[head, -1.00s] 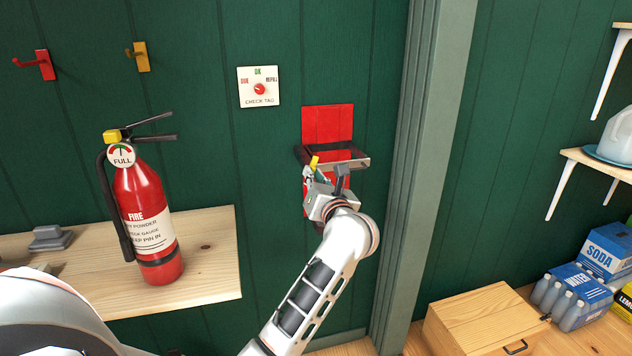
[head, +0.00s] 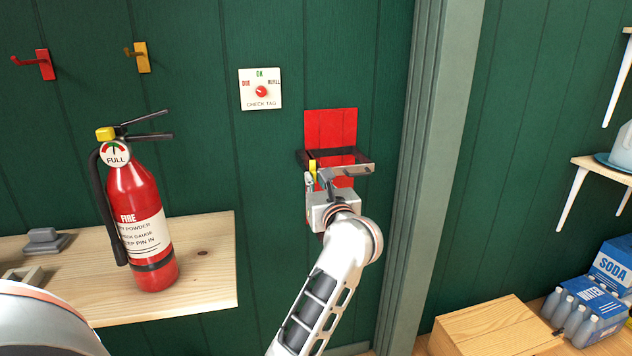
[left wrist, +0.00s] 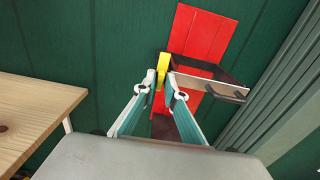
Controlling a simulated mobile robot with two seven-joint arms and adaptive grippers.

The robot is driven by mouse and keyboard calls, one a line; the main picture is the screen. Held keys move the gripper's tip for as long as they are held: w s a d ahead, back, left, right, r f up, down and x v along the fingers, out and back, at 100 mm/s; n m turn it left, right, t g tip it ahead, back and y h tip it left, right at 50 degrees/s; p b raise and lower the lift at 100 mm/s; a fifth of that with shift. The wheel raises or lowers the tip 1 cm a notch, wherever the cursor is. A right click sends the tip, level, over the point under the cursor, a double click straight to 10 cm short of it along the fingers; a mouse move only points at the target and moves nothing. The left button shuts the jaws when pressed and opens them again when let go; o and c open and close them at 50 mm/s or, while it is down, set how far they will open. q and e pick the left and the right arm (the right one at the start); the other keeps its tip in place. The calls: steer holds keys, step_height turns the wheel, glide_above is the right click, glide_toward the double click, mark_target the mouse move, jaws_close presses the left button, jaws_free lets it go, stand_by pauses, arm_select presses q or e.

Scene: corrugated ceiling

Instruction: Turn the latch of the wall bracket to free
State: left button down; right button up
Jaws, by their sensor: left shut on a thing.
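The wall bracket is a red backplate (head: 330,128) on the green wall with a dark band (head: 346,156) standing out in front of it. Its latch (head: 312,166) is a small yellow tab at the left of the band. In the left wrist view the yellow latch (left wrist: 163,66) stands nearly upright, a little tilted. My left gripper (head: 316,182) is at the bracket from below. In the left wrist view its fingers (left wrist: 161,84) are closed on the latch, which hides its lower part. My right gripper is not in view.
A red fire extinguisher (head: 138,220) stands on the wooden shelf (head: 205,255) at left. A check-tag dial (head: 260,90) is on the wall above left of the bracket. A grey-green post (head: 425,150) rises close to its right. A wooden box (head: 487,325) is at lower right.

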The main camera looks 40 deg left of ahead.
arm_select(q)
steer(key=c, duration=2.2)
jaws_free()
steer(key=v, duration=0.7)
steer(key=shift+s+d, duration=0.2)
